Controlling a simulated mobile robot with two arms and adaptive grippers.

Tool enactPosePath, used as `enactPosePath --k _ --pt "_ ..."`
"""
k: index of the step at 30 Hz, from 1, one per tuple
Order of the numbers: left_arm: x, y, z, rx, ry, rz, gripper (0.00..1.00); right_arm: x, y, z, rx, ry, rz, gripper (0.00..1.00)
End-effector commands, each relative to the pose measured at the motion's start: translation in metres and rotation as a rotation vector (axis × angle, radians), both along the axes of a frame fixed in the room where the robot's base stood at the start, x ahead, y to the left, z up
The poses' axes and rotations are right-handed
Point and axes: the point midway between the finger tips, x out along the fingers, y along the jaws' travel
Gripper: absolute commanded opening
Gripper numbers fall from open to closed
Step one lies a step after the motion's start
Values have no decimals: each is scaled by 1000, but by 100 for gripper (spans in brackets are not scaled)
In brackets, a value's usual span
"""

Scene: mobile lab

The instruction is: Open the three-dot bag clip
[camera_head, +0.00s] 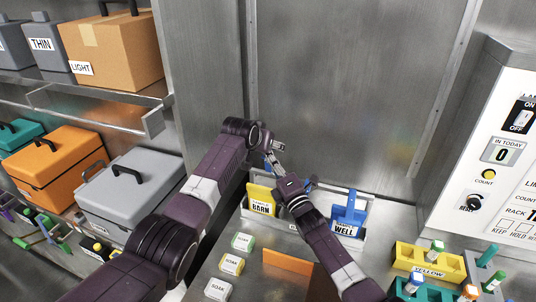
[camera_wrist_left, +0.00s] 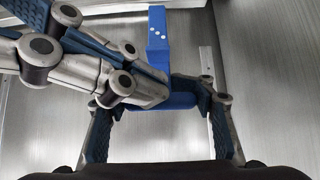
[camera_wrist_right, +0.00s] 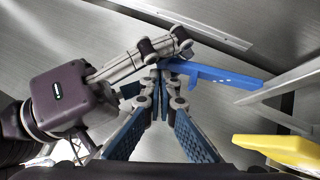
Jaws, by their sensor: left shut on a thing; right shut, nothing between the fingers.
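The blue clip (camera_wrist_left: 157,52) shows three white dots on its long arm in the left wrist view. It also shows in the right wrist view (camera_wrist_right: 225,76), sticking out to the right. My left gripper (camera_wrist_left: 165,102) is shut on the clip's lower blue part, and the dotted arm stands up from there. My right gripper (camera_wrist_right: 158,74) is shut and empty, its tips right at the clip near the left fingers; I cannot tell whether they touch it. In the head view, my left gripper (camera_head: 276,146) and right gripper (camera_head: 274,160) meet, largely hiding the clip.
Below the grippers, a white holder carries a yellow bag labelled BARN (camera_head: 262,200) and a blue one labelled WELL (camera_head: 346,212). An orange plate (camera_head: 287,262) and several SOAK blocks (camera_head: 231,264) lie in front. A control panel (camera_head: 490,170) stands right. Boxes fill the left shelves.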

Motion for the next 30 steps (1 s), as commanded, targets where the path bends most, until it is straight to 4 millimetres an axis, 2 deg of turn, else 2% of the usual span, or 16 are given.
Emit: enactPosePath --k 1,11,18,25,26,30 --pt "-3 0 -8 2 14 0 0 1 -1 -1 0 1 0 0" --pt "-3 0 -8 2 15 0 0 2 -1 0 0 2 0 0" --pt "-3 0 -9 2 16 -1 0 17 -7 7 18 57 -2 0" --pt "-4 -2 -9 0 18 -2 0 18 -10 8 21 60 -8 0" --pt "-4 -2 -9 0 18 -2 44 19 -10 8 21 60 -8 0" --pt "-3 -1 -7 1 16 -2 59 18 -9 8 20 59 -7 0"
